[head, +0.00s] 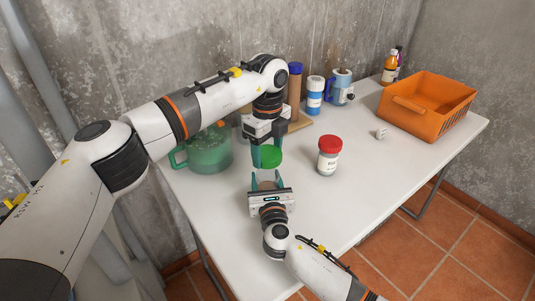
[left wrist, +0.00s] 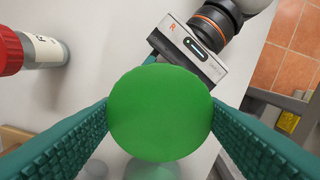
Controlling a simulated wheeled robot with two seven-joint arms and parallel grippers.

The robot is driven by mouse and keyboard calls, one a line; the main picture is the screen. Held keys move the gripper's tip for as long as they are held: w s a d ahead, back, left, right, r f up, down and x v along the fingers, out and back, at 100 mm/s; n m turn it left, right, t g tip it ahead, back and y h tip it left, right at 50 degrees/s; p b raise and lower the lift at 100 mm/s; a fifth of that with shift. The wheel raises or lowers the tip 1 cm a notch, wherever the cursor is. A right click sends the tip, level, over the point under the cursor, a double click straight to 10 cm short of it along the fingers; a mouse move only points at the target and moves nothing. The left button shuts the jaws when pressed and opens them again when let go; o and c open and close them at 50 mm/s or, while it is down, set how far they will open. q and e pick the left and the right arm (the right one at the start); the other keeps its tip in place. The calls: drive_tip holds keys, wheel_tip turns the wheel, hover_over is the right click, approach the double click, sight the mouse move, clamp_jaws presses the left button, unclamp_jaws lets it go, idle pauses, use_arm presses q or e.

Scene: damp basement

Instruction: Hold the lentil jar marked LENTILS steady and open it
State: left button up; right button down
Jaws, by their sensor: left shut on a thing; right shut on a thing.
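A round green lid (head: 267,157) is between the fingers of my left gripper (head: 266,153), which is shut on it from above. In the left wrist view the lid (left wrist: 160,114) fills the middle, with a finger on each side. Below it, my right gripper (head: 267,179) is shut on the jar (head: 266,185), whose brownish body shows only in part between the fingers. No LENTILS label shows; the jar's front is hidden by the right gripper. I cannot tell whether the lid touches the jar.
A red-lidded jar (head: 329,156) stands to the right. A green pitcher (head: 207,150) is at the left. A tall brown container (head: 295,92), blue-and-white container (head: 315,96), blue mug (head: 340,88), bottles (head: 390,66) and orange crate (head: 426,104) stand behind. The table's front right is clear.

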drive_tip(key=c, duration=0.5)
unclamp_jaws()
